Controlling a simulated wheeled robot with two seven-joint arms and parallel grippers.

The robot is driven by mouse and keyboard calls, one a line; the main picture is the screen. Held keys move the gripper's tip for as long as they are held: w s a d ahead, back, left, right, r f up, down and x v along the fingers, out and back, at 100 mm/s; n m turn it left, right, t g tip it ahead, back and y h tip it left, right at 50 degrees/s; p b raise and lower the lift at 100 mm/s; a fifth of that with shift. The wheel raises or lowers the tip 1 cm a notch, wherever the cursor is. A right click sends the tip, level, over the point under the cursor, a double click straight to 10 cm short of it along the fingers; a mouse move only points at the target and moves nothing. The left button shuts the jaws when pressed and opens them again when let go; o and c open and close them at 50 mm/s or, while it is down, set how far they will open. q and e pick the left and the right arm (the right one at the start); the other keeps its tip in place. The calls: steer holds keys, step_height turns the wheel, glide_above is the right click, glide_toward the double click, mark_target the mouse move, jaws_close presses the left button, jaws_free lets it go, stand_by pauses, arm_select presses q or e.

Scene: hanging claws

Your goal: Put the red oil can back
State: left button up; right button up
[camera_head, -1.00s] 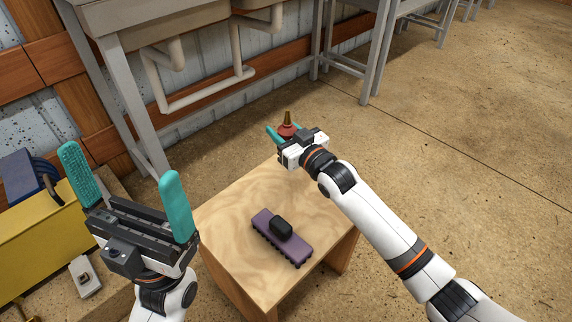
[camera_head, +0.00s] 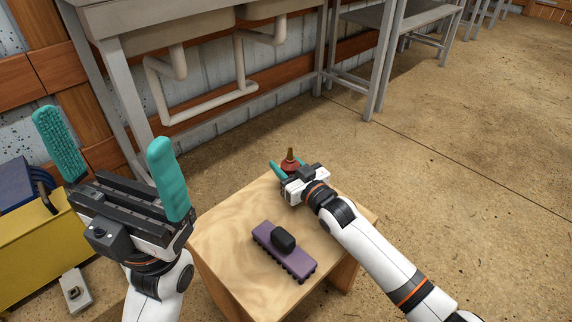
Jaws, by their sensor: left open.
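The red oil can (camera_head: 290,165) has a dark red body and a brass-coloured spout pointing up. It is upright between the teal fingers of my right gripper (camera_head: 289,168), at the far edge of the small wooden table (camera_head: 222,240). The gripper body hides the can's lower part, so I cannot tell whether it touches the tabletop. My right gripper is shut on the can. My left gripper (camera_head: 115,162) is open and empty, its teal fingers wide apart, left of the table.
A purple brush with a black handle (camera_head: 284,250) lies on the tabletop. A yellow toolbox (camera_head: 40,250) stands at the left. A grey sink stand (camera_head: 130,100) with white pipes is behind, by the wall. The floor to the right is clear.

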steer(key=o, duration=0.4)
steer(key=shift+c, duration=0.2)
